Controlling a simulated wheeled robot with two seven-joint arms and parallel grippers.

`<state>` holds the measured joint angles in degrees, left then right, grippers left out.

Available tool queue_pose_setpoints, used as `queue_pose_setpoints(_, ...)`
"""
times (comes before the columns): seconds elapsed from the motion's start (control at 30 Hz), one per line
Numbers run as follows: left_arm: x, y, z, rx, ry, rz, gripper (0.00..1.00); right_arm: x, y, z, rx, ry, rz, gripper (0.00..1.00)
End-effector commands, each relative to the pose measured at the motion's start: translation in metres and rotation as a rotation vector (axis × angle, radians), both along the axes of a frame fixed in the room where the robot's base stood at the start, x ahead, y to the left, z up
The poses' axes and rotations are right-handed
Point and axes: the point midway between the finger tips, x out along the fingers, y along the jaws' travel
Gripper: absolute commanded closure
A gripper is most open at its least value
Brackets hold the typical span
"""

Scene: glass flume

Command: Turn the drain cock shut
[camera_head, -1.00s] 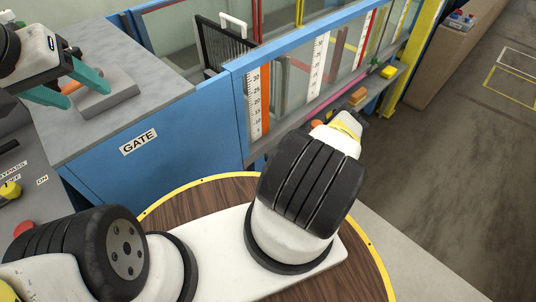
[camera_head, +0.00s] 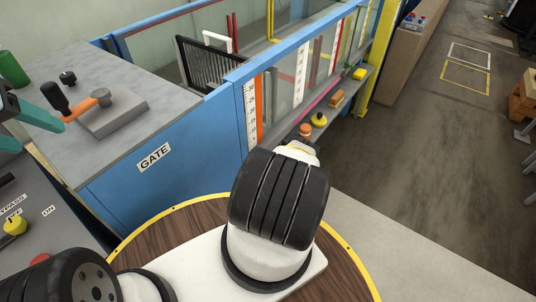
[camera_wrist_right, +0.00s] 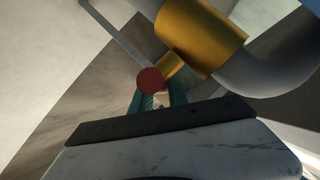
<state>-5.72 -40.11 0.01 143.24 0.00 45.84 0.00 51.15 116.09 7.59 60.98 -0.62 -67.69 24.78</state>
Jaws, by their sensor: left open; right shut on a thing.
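The drain cock has a brass body (camera_wrist_right: 203,38) on a bent grey pipe (camera_wrist_right: 285,68) in the right wrist view. A round red part (camera_wrist_right: 150,80) sits just below the brass, partly in front of the teal fingers. My right gripper (camera_wrist_right: 161,99) is shut on a small part there, mostly hidden by the red part. I cannot tell the cock's angle. In the head view the right gripper is hidden beyond my own arm. My left gripper (camera_head: 38,137) is open at the left edge, left of an orange crank with a black knob (camera_head: 54,97).
The crank stands on a grey plate on a bench (camera_head: 165,75) marked GATE. A blue-framed glass flume (camera_head: 215,110) runs to the upper right. A ledge beside it holds a yellow knob (camera_head: 319,119) and small blocks.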

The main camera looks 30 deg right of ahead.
Motion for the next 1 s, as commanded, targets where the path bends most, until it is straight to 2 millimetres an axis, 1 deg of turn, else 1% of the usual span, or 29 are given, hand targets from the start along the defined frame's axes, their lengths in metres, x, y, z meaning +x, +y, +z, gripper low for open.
queue_pose_setpoints(0.2,0.0,0.0,0.0,0.0,0.0,0.0,0.41,0.0,-0.0001,0.0019,-0.033,-0.015,-0.001,1.0)
queue_pose_setpoints(0.6,0.0,0.0,0.0,0.0,0.0,0.0,0.41,0.0002,-0.0002,0.0026,-0.039,-0.016,0.0,1.0)
queue_pose_setpoints(0.63,0.0,0.0,0.0,0.0,0.0,0.0,0.41,0.0003,-0.0002,0.0026,-0.039,-0.016,0.0,0.74)
queue_pose_setpoints(0.7,0.0,0.0,0.0,0.0,0.0,0.0,0.41,0.0002,-0.0001,0.0025,-0.038,-0.015,0.0,0.61)
queue_pose_setpoints(0.73,0.0,0.0,0.0,0.0,0.0,0.0,0.41,0.0002,-0.0001,0.0024,-0.038,-0.015,0.0,0.59)
queue_pose_setpoints(1.0,0.0,0.0,0.0,0.0,0.0,0.0,0.41,-0.0001,0.0004,0.002,-0.036,-0.015,-0.001,0.59)
